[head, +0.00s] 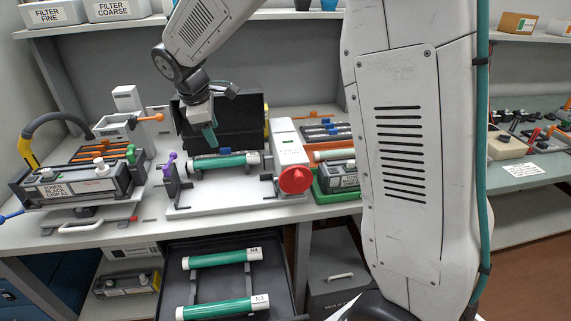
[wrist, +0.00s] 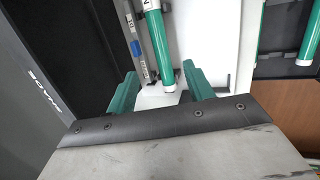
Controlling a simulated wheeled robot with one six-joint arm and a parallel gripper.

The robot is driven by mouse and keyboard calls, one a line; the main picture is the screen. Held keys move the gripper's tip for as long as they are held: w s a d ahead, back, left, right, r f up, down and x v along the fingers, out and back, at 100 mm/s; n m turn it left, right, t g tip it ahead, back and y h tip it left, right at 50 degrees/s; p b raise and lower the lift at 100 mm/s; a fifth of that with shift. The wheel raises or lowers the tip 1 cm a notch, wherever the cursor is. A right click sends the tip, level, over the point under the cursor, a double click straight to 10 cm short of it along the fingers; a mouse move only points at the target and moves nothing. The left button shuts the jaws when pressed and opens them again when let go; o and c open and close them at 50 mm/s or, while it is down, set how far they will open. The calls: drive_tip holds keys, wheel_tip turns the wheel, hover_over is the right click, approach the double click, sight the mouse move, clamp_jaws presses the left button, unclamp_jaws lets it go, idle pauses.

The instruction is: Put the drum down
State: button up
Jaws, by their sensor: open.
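A green drum (head: 223,162) with white ends lies level across the white stand (head: 235,191) on the bench. It also shows in the wrist view (wrist: 158,52), running away from me, with a white label at its far end. My gripper (head: 210,141) is above the drum's left part in the head view. In the wrist view its two green fingers (wrist: 161,82) are spread on either side of the drum's near end and hold nothing. Whether a finger touches the drum I cannot tell.
An open drawer below holds two more green drums, N4 (head: 220,259) and N3 (head: 222,308). A red knob (head: 295,180) is at the stand's right. A black cartridge (head: 75,186) sits at left. A green tray (head: 337,194) is right of the stand, and a black box stands behind.

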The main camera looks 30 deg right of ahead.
drive_tip(key=s+d+r+m+y, duration=0.1)
drive_tip(key=s+d+r+m, duration=0.15)
drive_tip(key=s, duration=0.65)
drive_tip(key=s+d+r+m+g, duration=0.15)
drive_tip(key=s+m, duration=0.25)
drive_tip(key=s, duration=0.4)
drive_tip(key=s+d+r+m+t+y, duration=0.1)
drive_tip(key=s+d+r+m, duration=0.15)
drive_tip(key=s, duration=0.65)
drive_tip(key=s+f+m, duration=0.2)
drive_tip(key=s+m, duration=0.2)
drive_tip(key=s, duration=0.7)
drive_tip(key=shift+s+a+g+y, duration=0.15)
drive_tip(key=shift+a+g+y, duration=0.1)
drive_tip(key=shift+g+y, duration=0.2)
